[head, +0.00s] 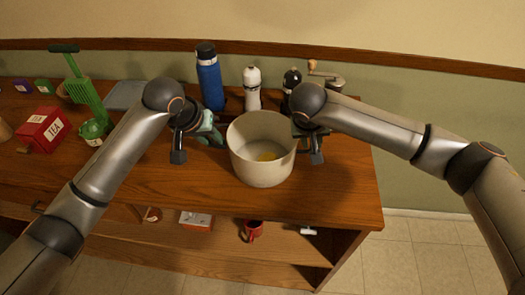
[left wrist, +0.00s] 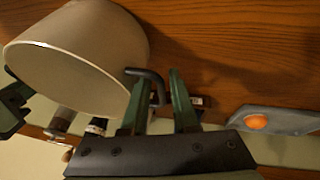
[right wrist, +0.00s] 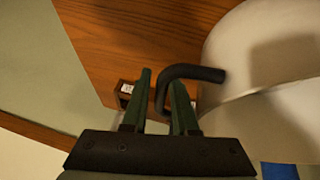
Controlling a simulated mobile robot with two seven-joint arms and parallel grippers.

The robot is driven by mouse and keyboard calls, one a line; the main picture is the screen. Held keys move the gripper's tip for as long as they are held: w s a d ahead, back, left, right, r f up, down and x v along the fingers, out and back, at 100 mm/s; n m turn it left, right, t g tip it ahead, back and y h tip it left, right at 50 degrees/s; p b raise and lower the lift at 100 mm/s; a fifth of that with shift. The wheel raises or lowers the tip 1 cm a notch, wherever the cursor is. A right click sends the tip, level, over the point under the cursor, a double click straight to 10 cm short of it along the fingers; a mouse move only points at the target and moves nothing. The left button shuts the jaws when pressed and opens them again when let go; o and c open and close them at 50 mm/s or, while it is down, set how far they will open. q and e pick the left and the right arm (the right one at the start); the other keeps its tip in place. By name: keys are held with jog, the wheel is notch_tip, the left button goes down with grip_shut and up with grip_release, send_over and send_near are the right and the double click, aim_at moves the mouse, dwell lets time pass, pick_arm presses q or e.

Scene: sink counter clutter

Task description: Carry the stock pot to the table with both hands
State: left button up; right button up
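The cream stock pot (head: 258,172) stands upright on the wooden counter, with something small and yellow inside. It also shows in the left wrist view (left wrist: 85,65) and the right wrist view (right wrist: 285,125). My left gripper (head: 212,135) is at the pot's left side. In the left wrist view its fingers (left wrist: 158,95) are apart, with a dark pot handle (left wrist: 146,73) reaching between them. My right gripper (head: 303,128) is at the pot's right side. In the right wrist view its fingers (right wrist: 160,95) are apart, with the other dark handle (right wrist: 195,72) bending down between them.
Behind the pot stand a blue bottle (head: 210,82), a white bottle (head: 252,88) and a dark-topped bottle (head: 291,77). A red tea box (head: 43,128) and green items are at left. A red mug (head: 253,231) sits on the lower shelf. The counter's right end is clear.

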pick_arm(q)
jog(key=c, duration=0.4)
pick_arm(e)
grip_shut()
pick_arm(q)
grip_shut()
jog(key=shift+a, duration=0.2)
pick_arm(e)
jog(key=shift+d, duration=0.15)
dwell(0.4)
pick_arm(q)
jog(key=shift+w, duration=0.1)
pick_arm(e)
jog(key=shift+w+r, duration=0.1)
